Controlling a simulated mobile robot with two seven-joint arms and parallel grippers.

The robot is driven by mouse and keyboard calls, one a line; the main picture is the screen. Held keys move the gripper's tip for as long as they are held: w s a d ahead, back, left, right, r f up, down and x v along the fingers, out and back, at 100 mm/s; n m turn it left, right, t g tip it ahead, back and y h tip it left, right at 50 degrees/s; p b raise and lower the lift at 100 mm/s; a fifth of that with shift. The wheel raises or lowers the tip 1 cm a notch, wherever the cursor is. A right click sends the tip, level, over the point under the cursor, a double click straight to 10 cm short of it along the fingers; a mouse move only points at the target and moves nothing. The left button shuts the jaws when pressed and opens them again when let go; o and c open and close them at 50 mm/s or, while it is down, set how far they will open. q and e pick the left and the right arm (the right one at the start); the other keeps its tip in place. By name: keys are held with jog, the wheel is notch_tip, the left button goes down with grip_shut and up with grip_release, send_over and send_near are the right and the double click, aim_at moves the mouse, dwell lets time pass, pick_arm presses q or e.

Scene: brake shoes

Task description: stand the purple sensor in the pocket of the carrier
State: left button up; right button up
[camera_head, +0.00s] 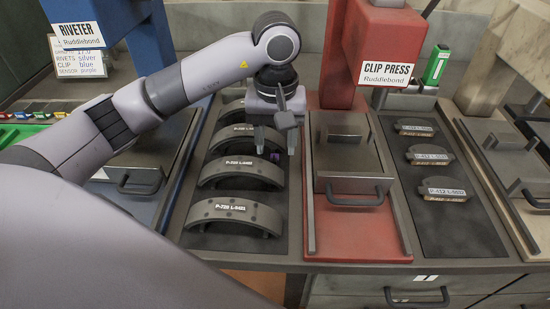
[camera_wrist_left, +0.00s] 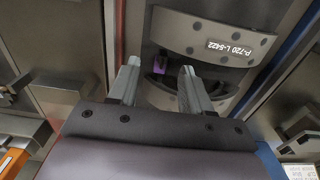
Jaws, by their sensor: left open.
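A small purple block, which looks like the sensor (camera_wrist_left: 160,66), stands at the end of a dark curved part (camera_wrist_left: 222,88) in the left wrist view. It shows as a small purple patch (camera_head: 275,157) in the head view. My left gripper (camera_head: 275,145) is open above it. In the left wrist view its two fingers (camera_wrist_left: 160,75) are apart, with the purple block in line with the gap beyond the tips. I cannot tell how deep the block sits, or surely which part is the carrier. My right gripper is not in view.
Several labelled brake shoes (camera_head: 235,213) lie in a row on a dark tray (camera_head: 225,243). The red clip press (camera_head: 380,45) stands to the right, with a handled fixture (camera_head: 350,165) before it. More labelled parts (camera_head: 443,188) lie further right. The riveter (camera_head: 100,20) is at back left.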

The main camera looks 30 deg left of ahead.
aim_at(274, 161)
pick_arm(q)
jog(key=shift+s+a+f, duration=0.1)
jog(key=shift+f, duration=0.95)
jog(key=shift+s+a+f, duration=0.1)
jog(key=shift+f, duration=0.95)
grip_shut()
jog(key=shift+r, duration=0.1)
